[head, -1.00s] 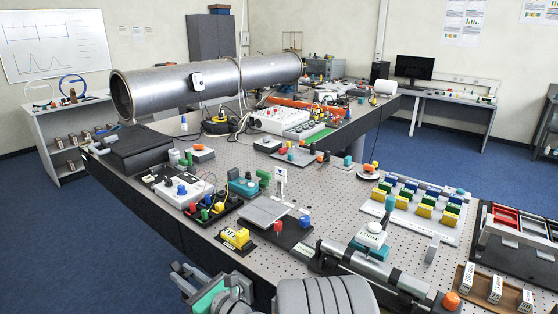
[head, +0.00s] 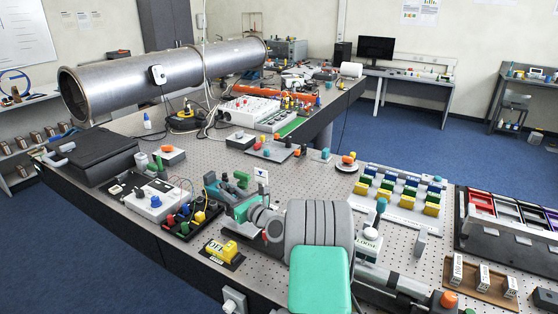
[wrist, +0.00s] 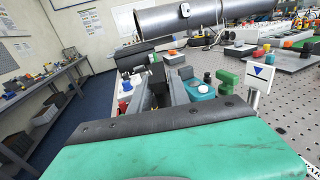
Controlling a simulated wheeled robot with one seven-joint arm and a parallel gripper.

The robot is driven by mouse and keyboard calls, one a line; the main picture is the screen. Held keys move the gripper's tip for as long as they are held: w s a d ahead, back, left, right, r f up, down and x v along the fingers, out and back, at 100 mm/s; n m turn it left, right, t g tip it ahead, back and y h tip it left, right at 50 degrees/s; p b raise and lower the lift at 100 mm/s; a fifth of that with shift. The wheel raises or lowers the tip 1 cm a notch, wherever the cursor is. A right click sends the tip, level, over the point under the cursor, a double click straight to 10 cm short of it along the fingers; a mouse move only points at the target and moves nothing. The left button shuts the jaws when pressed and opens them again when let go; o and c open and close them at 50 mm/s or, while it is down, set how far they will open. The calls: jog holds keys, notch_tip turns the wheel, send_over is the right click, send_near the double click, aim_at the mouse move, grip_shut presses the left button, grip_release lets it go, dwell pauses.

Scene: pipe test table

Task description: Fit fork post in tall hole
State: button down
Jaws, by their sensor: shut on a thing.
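My gripper (head: 219,192) reaches over the near part of the table in the head view, left of the small sign. In the wrist view its grey fingers (wrist: 162,90) are closed around a dark upright piece (wrist: 158,76). The piece is mostly hidden, so I cannot tell whether it has a fork shape. A teal block (wrist: 200,90) stands just right of the fingers, and a green upright part (wrist: 228,82) stands farther right; it also shows in the head view (head: 242,181). I cannot make out the tall hole.
A white box with knobs (head: 154,200) and a black case (head: 92,158) lie to the left. A yellow-topped unit (head: 224,251) sits near the front edge. My arm hides part of the table.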

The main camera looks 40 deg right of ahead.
jog(key=w+d+m+h+p, duration=0.2)
jog(key=d+h+p, duration=0.1)
jog(key=d, duration=1.9)
jog(key=shift+w+d+r+m+h, duration=0.2)
jog(key=shift+d+r+m+h, duration=0.2)
jog(key=shift+h, duration=0.3)
jog(key=shift+a, duration=0.1)
jog(key=shift+f+b, duration=2.2)
jog(key=shift+f, duration=0.55)
jog(key=shift+f+b, duration=1.7)
jog(key=shift+b, duration=0.05)
jog(key=c, duration=1.1)
grip_release()
jog(key=shift+s, duration=0.1)
jog(key=shift+c, duration=0.2)
